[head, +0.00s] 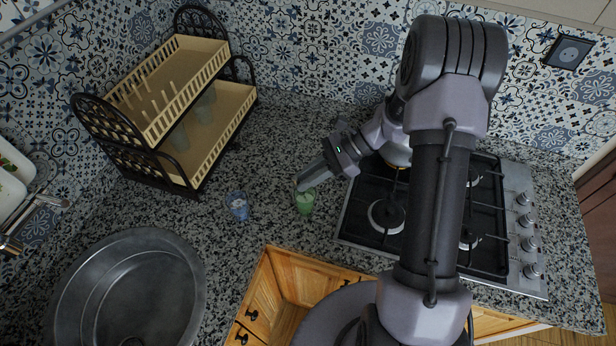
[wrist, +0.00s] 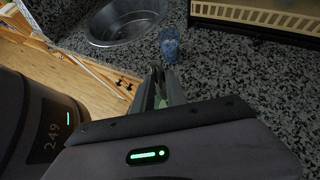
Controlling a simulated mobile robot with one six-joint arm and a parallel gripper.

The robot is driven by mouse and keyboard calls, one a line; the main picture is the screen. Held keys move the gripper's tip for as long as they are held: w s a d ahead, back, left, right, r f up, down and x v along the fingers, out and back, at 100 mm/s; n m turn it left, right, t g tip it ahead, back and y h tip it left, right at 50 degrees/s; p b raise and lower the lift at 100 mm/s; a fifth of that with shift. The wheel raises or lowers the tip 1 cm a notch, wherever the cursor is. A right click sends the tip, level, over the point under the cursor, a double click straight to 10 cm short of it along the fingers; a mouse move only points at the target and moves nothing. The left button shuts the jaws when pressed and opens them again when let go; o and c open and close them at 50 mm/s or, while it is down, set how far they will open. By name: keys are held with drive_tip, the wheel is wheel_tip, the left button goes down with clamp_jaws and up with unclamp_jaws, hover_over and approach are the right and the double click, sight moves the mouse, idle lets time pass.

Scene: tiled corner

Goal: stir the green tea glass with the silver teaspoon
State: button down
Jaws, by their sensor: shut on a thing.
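The green tea glass (head: 305,205) stands on the speckled counter, left of the hob. My gripper (head: 302,186) is just above its rim, fingers pointing down and left. The jaws are shut on a thin thing, taken to be the silver teaspoon, which the fingers almost wholly hide. I cannot tell how deep the spoon sits in the glass. In the wrist view my gripper (wrist: 156,76) is narrow, and a bit of the green glass (wrist: 160,103) shows between the fingers.
A blue glass (head: 238,206) stands a little left of the green one. A round metal sink (head: 190,255) is at the lower left, and a dish rack (head: 228,137) with glasses at the back left. The black gas hob (head: 352,215) lies close on the right.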

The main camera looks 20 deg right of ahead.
drive_tip(key=shift+d+r, duration=0.1)
drive_tip(key=shift+d, duration=0.2)
drive_tip(key=shift+w+a, duration=0.1)
drive_tip(key=r+p, duration=0.2)
drive_tip(key=r, duration=0.1)
drive_tip(key=a+r+p, duration=0.1)
drive_tip(key=r+p, duration=0.1)
drive_tip(key=r, duration=0.1)
drive_tip(key=a+r+p, duration=0.1)
drive_tip(key=r+p, duration=0.1)
drive_tip(key=r, duration=0.1)
idle(0.4)
wheel_tip(320, 180, up, 4)
drive_tip(key=p, duration=0.2)
drive_tip(key=shift+p, duration=0.35)
